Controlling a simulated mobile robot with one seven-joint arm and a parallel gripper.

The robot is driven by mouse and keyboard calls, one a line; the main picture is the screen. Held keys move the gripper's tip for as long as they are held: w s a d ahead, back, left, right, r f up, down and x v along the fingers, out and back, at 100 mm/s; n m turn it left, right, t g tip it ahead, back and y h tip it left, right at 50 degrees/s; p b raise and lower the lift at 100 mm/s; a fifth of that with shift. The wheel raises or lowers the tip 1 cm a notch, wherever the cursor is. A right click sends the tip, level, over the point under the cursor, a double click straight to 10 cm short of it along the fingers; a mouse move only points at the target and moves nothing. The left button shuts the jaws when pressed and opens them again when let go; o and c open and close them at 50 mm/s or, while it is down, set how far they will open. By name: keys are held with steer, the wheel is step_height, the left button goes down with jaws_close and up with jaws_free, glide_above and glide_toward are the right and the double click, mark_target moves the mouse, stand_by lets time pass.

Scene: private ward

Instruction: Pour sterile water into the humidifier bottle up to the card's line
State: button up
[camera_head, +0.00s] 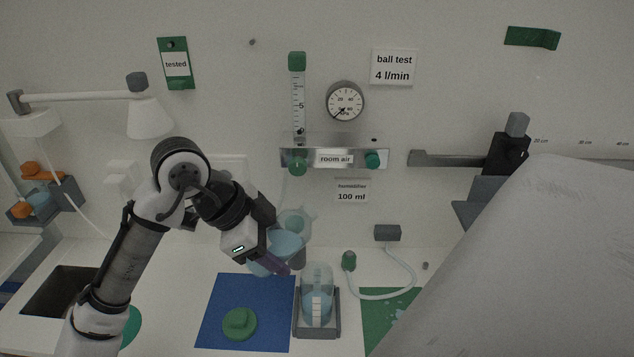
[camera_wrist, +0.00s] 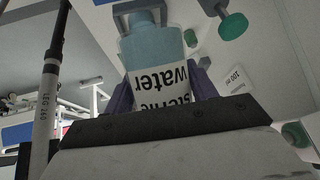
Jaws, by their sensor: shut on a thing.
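My gripper (camera_head: 284,262) is shut on the light-blue sterile water bottle (camera_head: 286,243) and holds it tilted above the counter, behind and left of the humidifier bottle. In the wrist view the bottle (camera_wrist: 152,48) sits between purple fingers (camera_wrist: 160,95), its label partly hidden. The clear humidifier bottle (camera_head: 317,280) stands upright in a grey holder (camera_head: 318,332) with a pale scale strip on its front. Its lower part looks bluish; the exact level is hard to tell. No stream shows between the bottles. The wall card (camera_head: 351,192) reads "humidifier 100 ml".
A green lid (camera_head: 240,324) lies on a blue mat (camera_head: 215,335). A white tube (camera_head: 400,290) with a green connector (camera_head: 348,261) lies right of the holder. The flowmeter (camera_head: 297,105) and gauge (camera_head: 345,101) are on the wall. A large grey shape (camera_head: 540,260) blocks the right side.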

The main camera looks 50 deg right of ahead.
steer(key=shift+s+d+g+h+b, duration=0.3)
steer(key=shift+s+d+g+h, duration=0.5)
steer(key=shift+g+h, duration=0.3)
steer(key=shift+s+d+r+g+h, duration=0.1)
steer(key=shift+s+d+g+h, duration=0.3)
steer(key=shift+s+g+h, duration=0.15)
steer(key=shift+r+n+g, duration=0.15)
steer(key=shift+n+g, duration=0.1)
steer(key=shift+n, duration=0.05)
steer(key=shift+s+d+f+g+h+b, duration=0.2)
steer(key=shift+s+d+g+h+b, duration=0.4)
steer(key=shift+b, duration=0.2)
steer(key=shift+a+r, duration=0.1)
steer(key=shift+r, duration=0.05)
